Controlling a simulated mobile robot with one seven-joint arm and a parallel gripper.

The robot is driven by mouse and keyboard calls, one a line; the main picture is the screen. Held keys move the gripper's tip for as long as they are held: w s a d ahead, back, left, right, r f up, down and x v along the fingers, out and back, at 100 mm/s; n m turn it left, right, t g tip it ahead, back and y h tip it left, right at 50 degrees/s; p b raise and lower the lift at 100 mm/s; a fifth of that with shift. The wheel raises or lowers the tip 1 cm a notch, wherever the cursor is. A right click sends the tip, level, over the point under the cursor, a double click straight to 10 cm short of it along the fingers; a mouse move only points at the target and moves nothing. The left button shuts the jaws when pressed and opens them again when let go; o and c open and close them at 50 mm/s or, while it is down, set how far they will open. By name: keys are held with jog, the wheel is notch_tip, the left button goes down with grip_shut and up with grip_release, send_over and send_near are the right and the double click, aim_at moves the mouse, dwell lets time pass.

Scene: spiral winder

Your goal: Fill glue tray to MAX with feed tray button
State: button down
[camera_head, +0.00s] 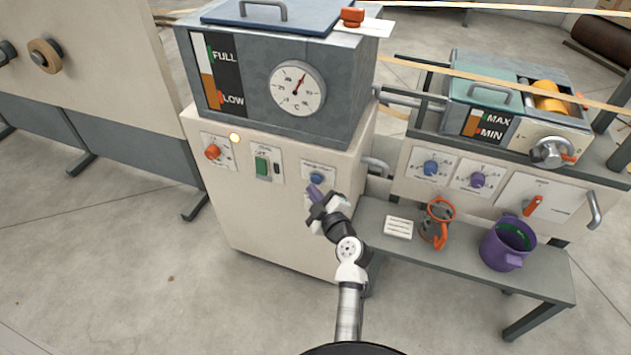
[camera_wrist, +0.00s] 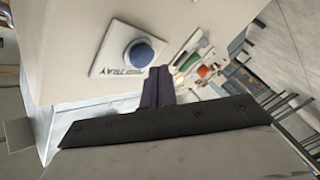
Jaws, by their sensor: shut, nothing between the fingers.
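The blue feed tray button (camera_head: 316,178) sits on a white plate on the front of the cream cabinet. In the wrist view the button (camera_wrist: 139,55) is close, and "TRAY" can be read on its plate. My gripper (camera_head: 315,192) is shut and empty, just below the button in the head view. In the wrist view its purple fingers (camera_wrist: 158,85) are beside the button, and I cannot tell whether they touch it. The glue tray (camera_head: 480,92) at the right has a MAX/MIN gauge (camera_head: 472,122).
The glue tank (camera_head: 285,85) has a FULL/LOW gauge and a dial. A green switch (camera_head: 262,166) and red knob (camera_head: 212,152) are left of the button. A grey bench (camera_head: 400,258) at the right holds a red-rimmed can (camera_head: 437,225) and a purple pot (camera_head: 500,250).

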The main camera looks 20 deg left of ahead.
jog(key=s+b, duration=0.1)
jog(key=s, duration=0.4)
dwell(0.4)
jog(key=shift+a, duration=0.1)
dwell(0.8)
